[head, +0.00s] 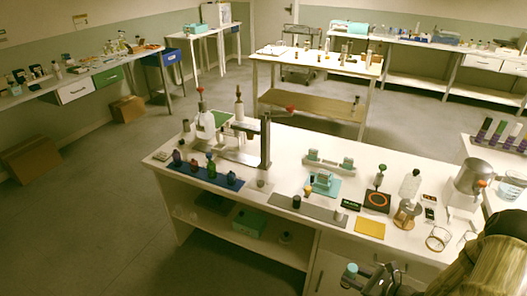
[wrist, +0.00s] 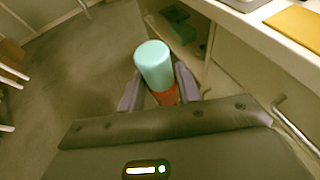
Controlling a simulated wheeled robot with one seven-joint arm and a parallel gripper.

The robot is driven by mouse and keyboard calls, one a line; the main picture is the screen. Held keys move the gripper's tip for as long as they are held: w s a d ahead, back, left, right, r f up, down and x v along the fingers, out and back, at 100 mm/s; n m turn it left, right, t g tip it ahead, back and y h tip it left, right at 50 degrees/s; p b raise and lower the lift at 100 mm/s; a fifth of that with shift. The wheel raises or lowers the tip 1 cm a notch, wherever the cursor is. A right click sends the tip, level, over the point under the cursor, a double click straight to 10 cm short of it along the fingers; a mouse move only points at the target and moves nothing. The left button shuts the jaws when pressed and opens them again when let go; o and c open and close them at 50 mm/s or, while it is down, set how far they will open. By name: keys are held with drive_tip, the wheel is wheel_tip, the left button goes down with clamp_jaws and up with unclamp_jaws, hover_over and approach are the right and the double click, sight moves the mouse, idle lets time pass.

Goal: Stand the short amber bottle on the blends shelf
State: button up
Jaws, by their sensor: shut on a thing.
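My gripper (head: 352,282) is low in front of the near bench, at the bottom of the head view. In the wrist view, its two fingers close on the sides of a short bottle with a wide teal cap (wrist: 154,65) and an orange-amber body (wrist: 165,96). The teal cap also shows in the head view (head: 350,271). The bottle is off any surface, with the floor behind it in the wrist view. Its lower body is hidden. I cannot read a label that marks the blends shelf.
The white bench (head: 280,180) holds a blue mat (head: 190,172) with several dark bottles, a tall grey post (head: 265,145), a yellow pad (head: 370,226) and glassware. A lower shelf (head: 205,212) bears a green box (head: 249,222). Cabinet handles (wrist: 295,125) are close to my gripper's right.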

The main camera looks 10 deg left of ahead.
drive_tip(key=shift+s+d+r+m+t+p, duration=0.15)
drive_tip(key=shift+s+r+p, duration=0.25)
drive_tip(key=shift+p, duration=0.95)
drive_tip(key=shift+s+r+m+t+p, duration=0.15)
drive_tip(key=shift+s+r+p, duration=0.2)
drive_tip(key=shift+p, duration=1)
drive_tip(key=shift+s+f+p, duration=0.1)
drive_tip(key=shift+f+p, duration=0.1)
drive_tip(key=shift+p, duration=0.1)
drive_tip(key=shift+f, duration=0.1)
